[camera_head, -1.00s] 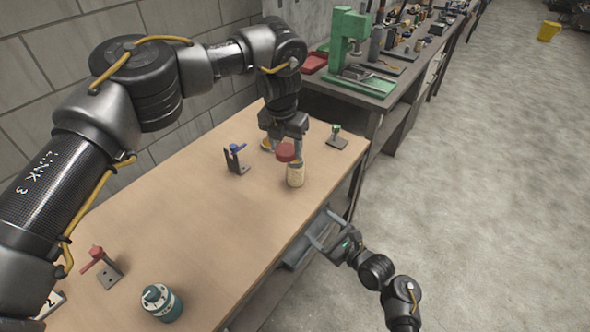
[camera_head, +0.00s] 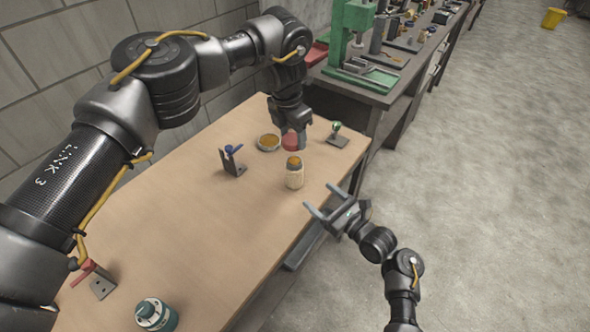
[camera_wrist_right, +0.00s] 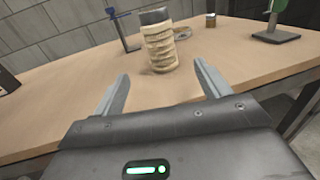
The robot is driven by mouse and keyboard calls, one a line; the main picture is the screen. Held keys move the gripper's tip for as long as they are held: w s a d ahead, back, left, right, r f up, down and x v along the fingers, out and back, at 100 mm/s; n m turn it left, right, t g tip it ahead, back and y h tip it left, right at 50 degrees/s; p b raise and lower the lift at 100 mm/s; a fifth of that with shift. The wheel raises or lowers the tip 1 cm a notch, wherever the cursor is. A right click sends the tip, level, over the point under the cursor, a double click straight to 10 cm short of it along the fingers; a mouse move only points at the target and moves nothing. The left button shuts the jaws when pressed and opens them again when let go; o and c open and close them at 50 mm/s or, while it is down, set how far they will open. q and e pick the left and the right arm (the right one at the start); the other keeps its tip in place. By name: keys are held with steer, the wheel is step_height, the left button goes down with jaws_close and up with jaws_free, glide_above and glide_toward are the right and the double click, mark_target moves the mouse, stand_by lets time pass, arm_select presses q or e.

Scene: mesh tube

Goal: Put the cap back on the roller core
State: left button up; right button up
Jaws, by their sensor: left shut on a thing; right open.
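The roller core (camera_head: 294,178) is a cream, mesh-wrapped cylinder standing upright on the table, with an orange-brown top. It also shows in the right wrist view (camera_wrist_right: 160,50), with a dark upper end and no red cap on it. The gripper partly hides the cap. My right gripper (camera_head: 325,202) is open and empty at the table's right edge. In the right wrist view, its fingers (camera_wrist_right: 160,90) are apart in front of the core.
A round dish with an orange-brown centre (camera_head: 268,142) lies left of the cap. A blue-handled bracket (camera_head: 232,162), a green-knobbed stand (camera_head: 337,138), a red-handled bracket (camera_head: 98,283) and a teal container (camera_head: 157,315) stand on the wooden table (camera_head: 200,220). Its middle is clear.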

arm_select(q)
steer(key=shift+w+f, duration=0.1)
steer(key=shift+w, duration=0.05)
arm_select(e)
steer(key=shift+w, duration=0.1)
arm_select(q)
steer(key=shift+s+d+r, duration=0.2)
steer(key=shift+s, duration=0.05)
arm_select(e)
steer(key=shift+s+d+r, duration=0.1)
steer(key=shift+s+r, duration=0.05)
steer(key=shift+s, duration=0.1)
steer(key=shift+w, duration=0.1)
steer(key=x, duration=1.2)
arm_select(q)
steer(key=shift+w, duration=0.1)
arm_select(e)
steer(key=shift+c, duration=0.2)
steer(key=c, duration=1.4)
arm_select(q)
glide_above(295, 160)
steer(key=shift+a+f, duration=0.1)
steer(key=shift+f, duration=2.45)
steer(key=shift+f, duration=0.1)
steer(key=shift+f, duration=0.8)
